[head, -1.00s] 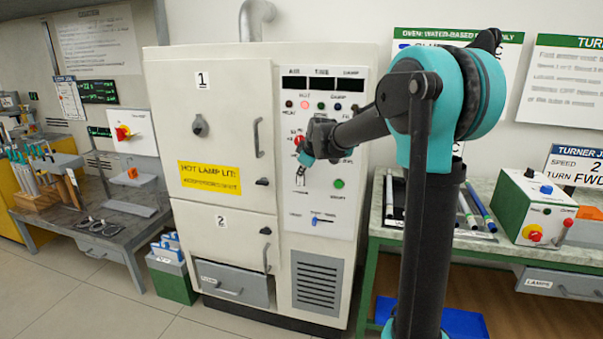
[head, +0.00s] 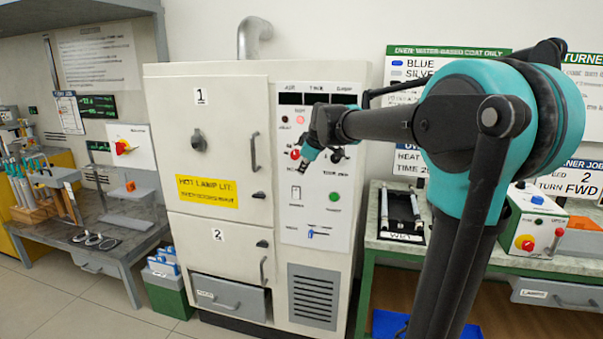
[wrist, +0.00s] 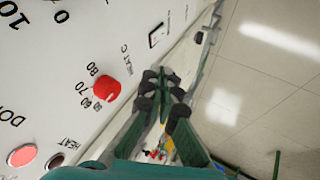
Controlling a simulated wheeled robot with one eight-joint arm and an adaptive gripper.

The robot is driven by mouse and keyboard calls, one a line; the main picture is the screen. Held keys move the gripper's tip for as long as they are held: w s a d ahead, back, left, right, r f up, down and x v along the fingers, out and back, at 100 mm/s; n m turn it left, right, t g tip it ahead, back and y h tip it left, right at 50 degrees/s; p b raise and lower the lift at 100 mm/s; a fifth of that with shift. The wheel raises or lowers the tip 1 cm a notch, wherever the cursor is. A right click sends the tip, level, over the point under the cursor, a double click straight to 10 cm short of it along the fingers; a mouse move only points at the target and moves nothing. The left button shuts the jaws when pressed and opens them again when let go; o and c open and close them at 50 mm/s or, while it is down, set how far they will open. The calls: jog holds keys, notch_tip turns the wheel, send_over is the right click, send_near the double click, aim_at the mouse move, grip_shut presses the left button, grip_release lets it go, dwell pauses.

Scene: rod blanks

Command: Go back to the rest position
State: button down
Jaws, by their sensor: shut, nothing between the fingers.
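My gripper (head: 292,172) is in front of the oven's control panel, just below the red temperature knob (head: 295,154) in the head view. In the wrist view my gripper (wrist: 163,88) has its dark fingers together, with nothing seen held. The red knob (wrist: 107,89) is to the left of the fingers there, apart from them, with numbers around it. My teal and black arm reaches across from the right and hides part of the panel and the wall signs.
The white oven (head: 220,130) has doors 1 and 2, with a yellow hot-lamp label (head: 207,191). A bench with tools (head: 110,225) is at left. A table with a rod tray (head: 400,213) and a green-and-white control box (head: 535,215) is at right. Floor is clear at front left.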

jog(key=s+d+f+m+g+h, duration=0.1)
jog(key=s+d+f+m, duration=0.3)
jog(key=s+f, duration=0.5)
jog(key=s+d+f+m+g+h, duration=0.1)
jog(key=s+d+f+m, duration=0.3)
jog(key=s+f, duration=0.5)
jog(key=s+d+f+m+g, duration=0.1)
jog(key=s+d+f+m, duration=0.4)
jog(key=s+f, duration=0.5)
jog(key=s, duration=0.5)
jog(key=shift+s+d+h, duration=0.25)
jog(key=shift+d+h, duration=0.1)
jog(key=shift+h, duration=0.05)
